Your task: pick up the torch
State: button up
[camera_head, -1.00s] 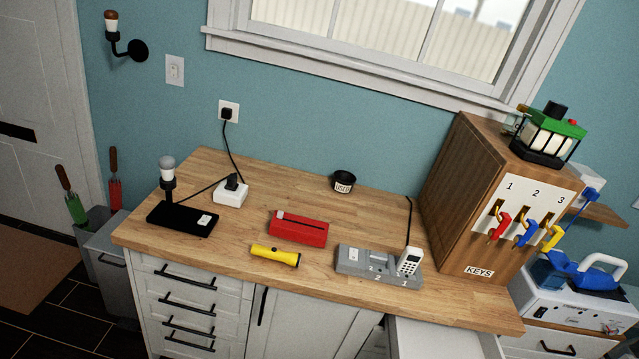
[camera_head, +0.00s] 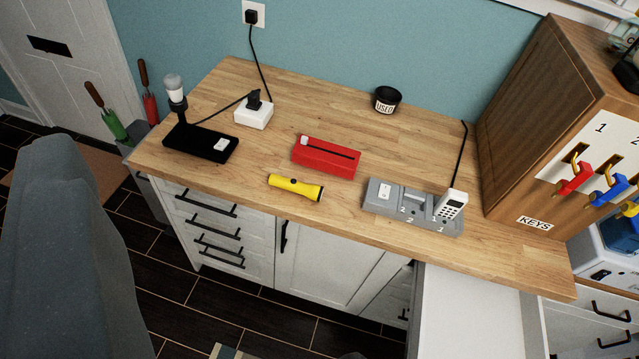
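The torch (camera_head: 296,187) is yellow with a black head and a dark button on top. It lies on its side near the front edge of the wooden worktop (camera_head: 420,135), its head pointing right. Nothing touches it or covers it. My gripper's fingers do not show in this view.
A red box (camera_head: 326,157) lies just behind the torch. A grey dock (camera_head: 390,200) with a white phone (camera_head: 450,205) stands to the right. A black lamp base (camera_head: 190,142) is at the left. An open drawer (camera_head: 470,310) juts out at lower right. A large grey shape fills the lower left.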

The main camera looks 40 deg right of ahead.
aim_at(314, 193)
jog(key=z, duration=0.1)
jog(key=i, duration=1)
jog(key=u, duration=0.1)
